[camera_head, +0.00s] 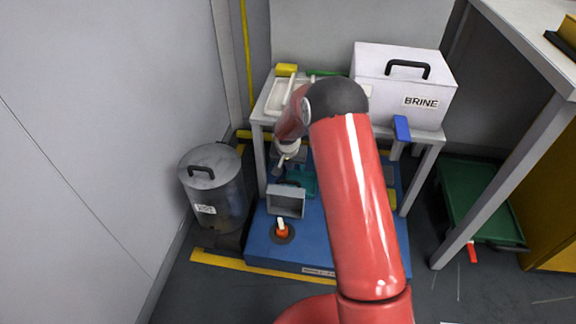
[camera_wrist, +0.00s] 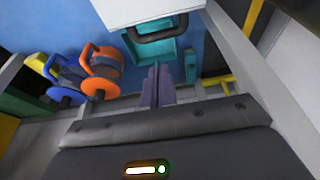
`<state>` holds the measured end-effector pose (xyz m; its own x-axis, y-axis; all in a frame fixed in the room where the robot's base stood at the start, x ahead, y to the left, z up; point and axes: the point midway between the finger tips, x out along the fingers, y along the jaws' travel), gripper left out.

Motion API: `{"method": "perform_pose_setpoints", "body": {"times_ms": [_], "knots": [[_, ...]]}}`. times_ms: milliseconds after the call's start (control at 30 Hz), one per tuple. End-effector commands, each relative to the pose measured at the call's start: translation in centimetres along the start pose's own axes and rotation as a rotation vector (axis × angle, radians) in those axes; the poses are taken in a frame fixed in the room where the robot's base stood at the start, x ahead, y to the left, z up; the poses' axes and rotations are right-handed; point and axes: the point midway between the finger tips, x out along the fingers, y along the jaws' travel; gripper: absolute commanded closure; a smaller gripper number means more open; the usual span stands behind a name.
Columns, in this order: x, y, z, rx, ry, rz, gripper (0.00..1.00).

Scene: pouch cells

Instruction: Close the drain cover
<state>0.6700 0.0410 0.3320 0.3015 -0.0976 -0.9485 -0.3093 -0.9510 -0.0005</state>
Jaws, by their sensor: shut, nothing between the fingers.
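A grey, box-like piece (camera_head: 286,202), which I take to be the drain cover, stands on the blue base (camera_head: 262,255), its hollow side facing the head camera. A pale panel (camera_wrist: 140,8) with a dark handle (camera_wrist: 165,32) at the top of the wrist view looks like the same piece. A teal open housing (camera_head: 303,182) is just behind it; it also shows in the wrist view (camera_wrist: 135,58). My gripper (camera_wrist: 164,70) is shut and empty, its purple fingers at the teal housing's near edge; I cannot tell whether they touch. The head view shows it small and partly hidden.
An orange knob (camera_head: 282,231) sits in front of the grey piece. A white BRINE box (camera_head: 426,103) stands on the table above the base. A grey lidded bin (camera_head: 214,190) is at left. Orange (camera_wrist: 92,84) and blue (camera_wrist: 66,99) handles are left of my fingers in the wrist view.

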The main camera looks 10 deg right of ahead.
Motion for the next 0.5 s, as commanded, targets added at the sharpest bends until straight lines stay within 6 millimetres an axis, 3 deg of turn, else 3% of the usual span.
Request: {"method": "perform_pose_setpoints", "body": {"times_ms": [300, 500], "knots": [[7.0, 0.0, 0.1, 0.001, -0.003, 0.001, 1.00], [5.9, -0.1, 2.8, -0.004, -0.001, 0.001, 1.00]]}}
